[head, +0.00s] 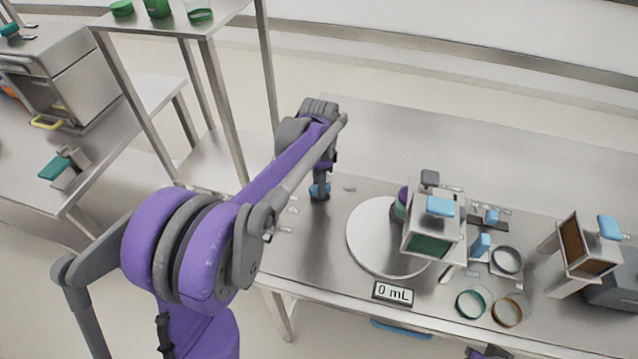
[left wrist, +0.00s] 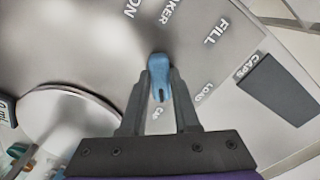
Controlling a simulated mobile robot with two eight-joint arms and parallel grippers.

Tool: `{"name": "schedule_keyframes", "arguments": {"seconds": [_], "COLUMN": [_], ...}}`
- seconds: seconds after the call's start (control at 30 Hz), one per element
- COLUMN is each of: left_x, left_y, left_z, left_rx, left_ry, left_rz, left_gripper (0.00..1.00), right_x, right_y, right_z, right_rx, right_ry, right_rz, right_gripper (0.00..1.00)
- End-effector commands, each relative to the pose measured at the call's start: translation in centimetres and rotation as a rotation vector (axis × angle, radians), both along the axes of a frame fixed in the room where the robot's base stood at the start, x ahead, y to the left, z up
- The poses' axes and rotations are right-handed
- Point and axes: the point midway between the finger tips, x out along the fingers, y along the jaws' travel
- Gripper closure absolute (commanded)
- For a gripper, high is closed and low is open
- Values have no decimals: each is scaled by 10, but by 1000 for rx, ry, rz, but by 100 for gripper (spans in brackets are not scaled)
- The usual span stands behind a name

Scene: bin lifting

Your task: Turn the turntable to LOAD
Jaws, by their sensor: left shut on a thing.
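The turntable (head: 365,238) is a round pale metal disc on the bench, and its edge also shows in the left wrist view (left wrist: 75,92). My left gripper (head: 319,190) is beyond its upper left side, pointing down. In the left wrist view my left gripper (left wrist: 160,90) is shut on a blue handle (left wrist: 158,68). The words FILL, LOAD and CAP are printed around the handle, with CAP near its narrow end and LOAD (left wrist: 205,92) to the right. A little of my right arm shows at the bottom edge in the head view; its jaws cannot be made out.
A boxy station with a blue top and green window (head: 432,243) stands over the turntable's right side. A display reading 0 mL (head: 393,293) is in front. Rings (head: 470,302) and a brown-windowed unit (head: 588,250) are to the right. A shelf rack (head: 205,28) stands left.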

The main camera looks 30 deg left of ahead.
Motion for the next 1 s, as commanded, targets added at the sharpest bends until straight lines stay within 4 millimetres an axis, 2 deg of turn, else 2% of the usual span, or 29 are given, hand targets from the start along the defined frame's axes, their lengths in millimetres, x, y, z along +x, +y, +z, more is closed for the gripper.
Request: {"name": "schedule_keyframes", "arguments": {"seconds": [0.6, 1.0], "left_x": [0, 0], "left_y": [0, 0], "left_z": [0, 0], "left_rx": [0, 0], "left_ry": [0, 0], "left_rz": [571, 844], "left_gripper": [100, 100], "right_x": [-2, -3], "right_y": [0, 0], "right_z": [-9, -12], "right_rx": [0, 0], "right_ry": [5, 6], "right_rz": [0, 0], "right_gripper": [100, 100]}}
